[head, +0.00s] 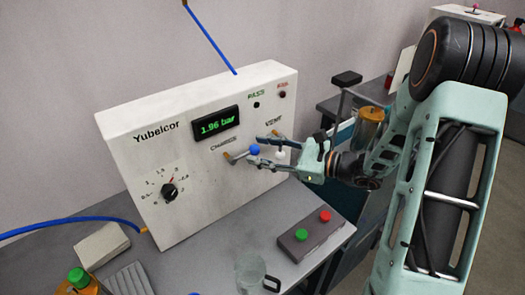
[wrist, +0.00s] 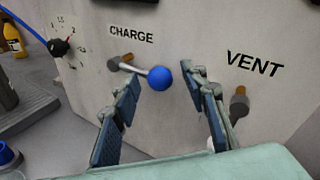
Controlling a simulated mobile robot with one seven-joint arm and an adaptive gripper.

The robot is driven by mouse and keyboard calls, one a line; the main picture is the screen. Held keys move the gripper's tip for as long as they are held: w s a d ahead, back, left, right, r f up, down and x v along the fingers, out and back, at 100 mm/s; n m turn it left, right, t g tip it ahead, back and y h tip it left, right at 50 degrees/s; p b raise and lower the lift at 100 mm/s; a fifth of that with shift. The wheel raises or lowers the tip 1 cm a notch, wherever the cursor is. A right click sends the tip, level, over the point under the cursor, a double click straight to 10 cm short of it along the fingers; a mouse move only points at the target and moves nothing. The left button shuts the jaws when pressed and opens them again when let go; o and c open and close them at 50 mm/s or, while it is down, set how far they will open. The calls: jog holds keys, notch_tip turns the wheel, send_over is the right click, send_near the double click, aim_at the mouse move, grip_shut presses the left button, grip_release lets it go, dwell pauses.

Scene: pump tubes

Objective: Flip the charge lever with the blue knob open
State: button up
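The charge lever (head: 238,156) sits on the front of the white panel box (head: 180,145), below the CHARGE label. Its blue knob (head: 254,150) points right; in the wrist view the knob (wrist: 160,78) is at the end of a grey rod (wrist: 132,69). My gripper (head: 262,149) is open, with one finger above and one below the knob in the head view. In the wrist view the knob shows between the open fingers (wrist: 160,90), near their tips, with space on both sides. I see no clear contact.
The vent lever (wrist: 238,104) is close to the right finger. A dial (head: 169,191) is on the panel's left, and a display (head: 216,124) reads 1.96 bar. A button box (head: 302,252) and a clear mug (head: 250,270) stand on the table in front.

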jog(key=shift+d, duration=0.1)
jog(key=v, duration=1.2)
jog(key=shift+r, duration=0.1)
